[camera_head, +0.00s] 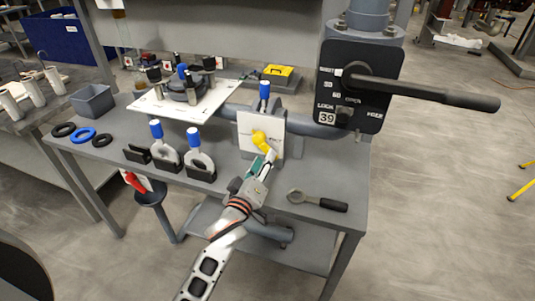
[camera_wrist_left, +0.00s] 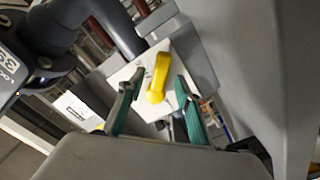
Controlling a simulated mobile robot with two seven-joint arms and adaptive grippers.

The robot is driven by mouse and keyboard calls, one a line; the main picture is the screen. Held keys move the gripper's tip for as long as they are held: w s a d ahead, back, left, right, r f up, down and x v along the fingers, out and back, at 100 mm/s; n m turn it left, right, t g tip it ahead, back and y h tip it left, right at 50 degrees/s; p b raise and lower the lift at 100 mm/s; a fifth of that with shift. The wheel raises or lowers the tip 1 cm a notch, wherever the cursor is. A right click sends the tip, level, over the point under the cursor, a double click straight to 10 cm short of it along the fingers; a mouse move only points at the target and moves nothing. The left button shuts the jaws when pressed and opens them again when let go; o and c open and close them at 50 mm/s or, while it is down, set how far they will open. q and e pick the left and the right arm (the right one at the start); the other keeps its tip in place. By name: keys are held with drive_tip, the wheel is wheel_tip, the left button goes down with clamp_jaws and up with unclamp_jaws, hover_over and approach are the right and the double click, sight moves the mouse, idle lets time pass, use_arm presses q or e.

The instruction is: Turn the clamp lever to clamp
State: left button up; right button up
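A yellow lever (camera_head: 261,141) is mounted on the front of an upright white plate (camera_head: 246,127) on the bench. I take it for the clamp lever. It also shows in the left wrist view (camera_wrist_left: 158,80), slanting from upper right to lower left. My left gripper (camera_head: 266,160) reaches up from below, close to the lever's lower end. In the left wrist view my left gripper (camera_wrist_left: 157,88) is open, with one green-padded finger on each side of the lever. I see a gap on both sides; contact is not visible. My right gripper is not in view.
A black panel (camera_head: 345,85) with a long black handle (camera_head: 435,93) stands at the right. A ring-headed tool (camera_head: 318,201) lies right of my left gripper. Blue-handled ring parts (camera_head: 164,150) stand in holders to the left. A grey bin (camera_head: 94,100) is farther left.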

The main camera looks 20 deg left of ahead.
sight(265, 146)
use_arm(q)
drive_tip(key=shift+w, duration=1.8)
clamp_jaws()
